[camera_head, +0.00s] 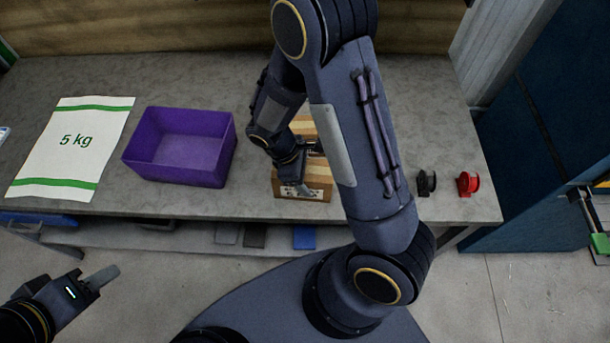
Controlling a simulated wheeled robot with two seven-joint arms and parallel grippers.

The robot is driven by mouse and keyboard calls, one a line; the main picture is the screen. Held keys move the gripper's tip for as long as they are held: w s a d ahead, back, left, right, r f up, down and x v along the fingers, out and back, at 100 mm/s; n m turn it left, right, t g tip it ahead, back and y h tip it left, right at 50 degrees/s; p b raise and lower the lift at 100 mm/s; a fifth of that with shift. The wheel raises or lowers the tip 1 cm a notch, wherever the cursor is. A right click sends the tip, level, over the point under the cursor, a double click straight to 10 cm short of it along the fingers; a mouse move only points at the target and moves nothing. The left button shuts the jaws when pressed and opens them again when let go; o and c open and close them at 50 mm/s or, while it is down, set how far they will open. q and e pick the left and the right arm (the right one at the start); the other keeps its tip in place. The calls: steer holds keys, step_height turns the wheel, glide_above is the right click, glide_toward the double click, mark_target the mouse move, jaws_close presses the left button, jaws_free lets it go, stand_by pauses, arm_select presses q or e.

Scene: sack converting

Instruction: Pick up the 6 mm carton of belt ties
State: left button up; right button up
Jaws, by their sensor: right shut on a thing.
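A brown carton (303,191) with a striped tan top and a white label on its front stands near the front edge of the grey table. The label's print is too small to read, so I cannot make out a 6 mm mark. My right gripper (311,147) is over the carton's top and shut on it; my arm hides much of the fingers and the carton's right side. My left gripper (103,278) is low at the left, away from the table. Its fingers overlap in this view, so its opening does not show.
A purple open bin (180,147) stands empty left of the carton. A white 5 kg sack (74,146) lies flat further left. A black spool (426,183) and a red spool (468,184) stand at the right. Blue cabinets (545,150) border the table's right side.

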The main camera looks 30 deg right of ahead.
step_height(320, 180, up, 4)
steer(key=shift+f, duration=0.1)
steer(key=a+r, duration=0.2)
steer(key=r, duration=0.1)
steer(key=a+r+b, duration=0.1)
steer(key=a+r, duration=0.1)
steer(key=a, duration=0.1)
steer(key=shift+w+a+r, duration=0.1)
steer(key=shift+a+r, duration=0.1)
steer(key=shift+r, duration=0.2)
steer(key=a+r+b, duration=0.1)
steer(key=a+r, duration=0.2)
steer(key=a, duration=0.5)
steer(key=shift+a+r, duration=0.3)
steer(key=shift+r, duration=0.1)
steer(key=shift+w, duration=0.2)
